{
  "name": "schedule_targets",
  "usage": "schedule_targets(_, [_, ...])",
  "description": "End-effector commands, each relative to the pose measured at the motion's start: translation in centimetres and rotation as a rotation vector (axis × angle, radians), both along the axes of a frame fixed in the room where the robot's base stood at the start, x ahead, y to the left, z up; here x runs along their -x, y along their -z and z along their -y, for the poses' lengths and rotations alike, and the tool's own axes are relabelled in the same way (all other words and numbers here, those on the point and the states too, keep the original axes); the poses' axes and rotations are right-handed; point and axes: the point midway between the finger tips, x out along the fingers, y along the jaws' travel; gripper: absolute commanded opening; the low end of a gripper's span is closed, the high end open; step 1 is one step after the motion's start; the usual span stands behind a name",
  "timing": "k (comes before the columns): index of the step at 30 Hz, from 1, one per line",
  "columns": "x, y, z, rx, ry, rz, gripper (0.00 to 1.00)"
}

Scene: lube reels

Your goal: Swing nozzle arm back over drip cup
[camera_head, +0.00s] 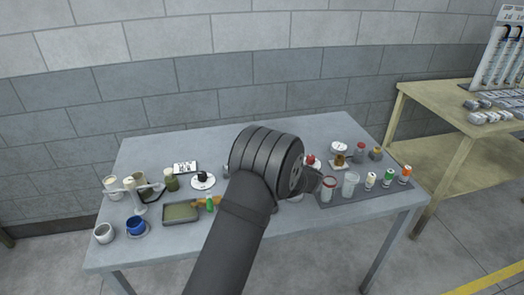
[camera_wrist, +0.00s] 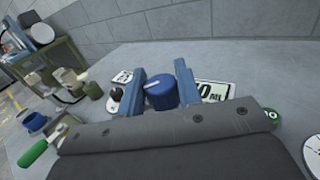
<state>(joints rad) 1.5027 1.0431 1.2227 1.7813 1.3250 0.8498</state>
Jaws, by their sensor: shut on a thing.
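My gripper (camera_wrist: 160,76) has its two blue fingers on either side of a ridged blue knob (camera_wrist: 161,97) and is shut on it. What the knob belongs to is hidden behind the gripper body. In the head view my arm covers the fingers and the knob. A white post with pale side arms (camera_head: 135,187), perhaps the nozzle arm, stands at the table's left. A blue cup (camera_head: 136,226) on a saucer and a white cup (camera_head: 103,233) are near it at the front left. I cannot tell which is the drip cup. The blue cup also shows in the wrist view (camera_wrist: 35,122).
A shallow tray (camera_head: 181,213) lies at the front left. Several jars and bottles (camera_head: 371,181) stand on a dark mat at the right. The table's back strip (camera_head: 230,142) is clear.

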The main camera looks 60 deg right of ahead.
Motion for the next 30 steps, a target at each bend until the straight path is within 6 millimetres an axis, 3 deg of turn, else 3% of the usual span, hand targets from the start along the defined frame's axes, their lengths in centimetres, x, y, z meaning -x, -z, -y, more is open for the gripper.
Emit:
schedule_targets(18, [0.08, 0.17, 0.09, 0.001, -0.495, -0.001, 0.00])
schedule_targets(30, [0.04, 0.15, 0.00, 0.000, -0.705, -0.001, 0.00])
